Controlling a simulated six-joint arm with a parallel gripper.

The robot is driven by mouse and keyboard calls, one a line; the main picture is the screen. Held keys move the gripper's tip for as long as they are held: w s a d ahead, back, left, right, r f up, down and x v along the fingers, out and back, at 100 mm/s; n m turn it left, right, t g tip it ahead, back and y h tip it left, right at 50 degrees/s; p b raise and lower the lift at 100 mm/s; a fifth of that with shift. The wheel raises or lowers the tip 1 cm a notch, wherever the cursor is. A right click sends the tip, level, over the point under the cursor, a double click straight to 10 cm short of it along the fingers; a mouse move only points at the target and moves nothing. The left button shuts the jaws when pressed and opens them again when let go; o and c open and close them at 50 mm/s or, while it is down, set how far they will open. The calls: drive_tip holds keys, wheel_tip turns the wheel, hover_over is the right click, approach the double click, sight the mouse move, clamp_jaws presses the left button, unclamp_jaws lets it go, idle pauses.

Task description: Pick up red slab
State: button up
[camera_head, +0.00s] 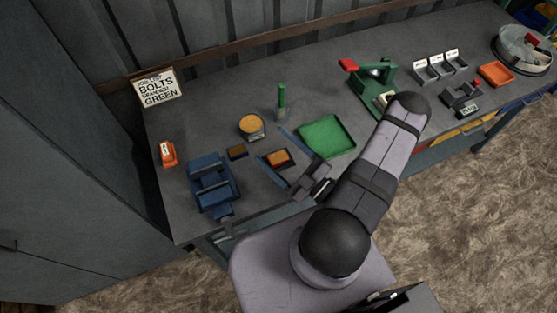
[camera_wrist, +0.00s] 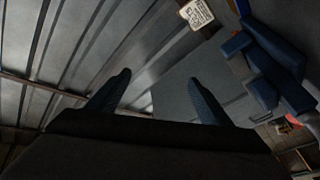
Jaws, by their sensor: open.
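A small block with an orange-red top (camera_head: 278,158) lies on the bench and looks like the red slab; I cannot be sure. My gripper (camera_head: 275,150) is open, with its two blue fingers on either side of the block in the head view. In the wrist view the open fingers (camera_wrist: 160,85) have nothing between them except background wall and a grey surface. A reddish patch (camera_wrist: 292,119) shows at the right of the wrist view, too small to identify. Whether the fingers are above the block or level with it cannot be told.
A blue vise (camera_head: 212,185), a brown block (camera_head: 237,152), a round tin (camera_head: 252,126) and a green upright piece (camera_head: 282,100) stand around. A green tray (camera_head: 328,137) lies to the right. An orange item (camera_head: 168,153) is at the left. The bench's back left is mostly clear.

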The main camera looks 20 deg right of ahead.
sight(279, 159)
drive_tip(key=s+d+f+m+h, duration=0.1)
drive_tip(key=f+m+h, duration=0.1)
drive_tip(key=f+m, duration=0.2)
drive_tip(key=s+d+f+m+g+h+b, duration=0.1)
drive_tip(key=f+m+h, duration=0.2)
drive_tip(key=f+m, duration=0.1)
drive_tip(key=s+d+f+m+h+b, duration=0.1)
drive_tip(key=d+f+m+h, duration=0.1)
drive_tip(key=f, duration=0.3)
drive_tip(key=shift+s+f+m+g+h, duration=0.15)
drive_tip(key=shift+s+m+g+h, duration=0.2)
drive_tip(key=shift+m+h, duration=0.45)
drive_tip(key=shift+s+f+m+g, duration=0.1)
drive_tip(key=shift+f+m+g, duration=0.15)
drive_tip(key=shift+f+m, duration=0.3)
drive_tip(key=shift+r, duration=0.1)
drive_tip(key=shift+w+b, duration=0.3)
drive_tip(key=shift+w, duration=0.75)
drive_tip(key=shift+w, duration=0.1)
drive_tip(key=shift+w+a+f+b, duration=0.2)
drive_tip(key=shift+w+f+b, duration=0.15)
drive_tip(key=shift+w, duration=0.35)
drive_tip(key=shift+w+a+f+b, duration=0.2)
drive_tip(key=shift+w+b, duration=0.15)
drive_tip(key=shift+w, duration=0.3)
drive_tip(key=shift+w+f, duration=0.1)
drive_tip(key=shift+w, duration=1.05)
